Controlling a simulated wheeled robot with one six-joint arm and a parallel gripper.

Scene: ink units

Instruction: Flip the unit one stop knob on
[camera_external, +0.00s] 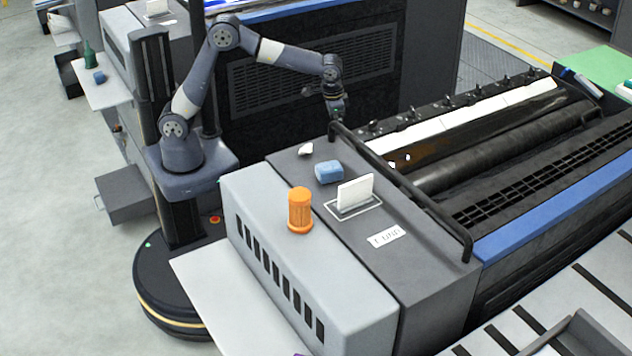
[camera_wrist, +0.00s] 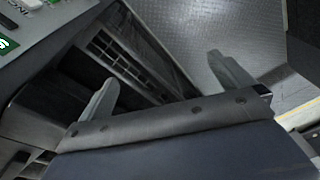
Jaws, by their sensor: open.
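My gripper (camera_external: 337,112) hangs pointing down behind the dark rail at the back left of the ink unit. In the wrist view my gripper (camera_wrist: 163,70) shows two grey fingers spread wide apart, with nothing between them. Several small dark knobs (camera_external: 402,118) stand in a row along the back edge of the ink unit, to the right of my gripper. I cannot tell which of them, if any, is the unit one stop knob. A grey panel (camera_wrist: 45,25) with a green label shows at the top left of the wrist view, its lettering cut off.
A dark tubular rail (camera_external: 405,192) runs along the near end of the rollers. An orange beacon (camera_external: 300,210), a blue block (camera_external: 328,172) and a white card in a holder (camera_external: 356,193) stand on the grey housing (camera_external: 420,265). A dark vented machine wall (camera_external: 315,75) stands behind my arm.

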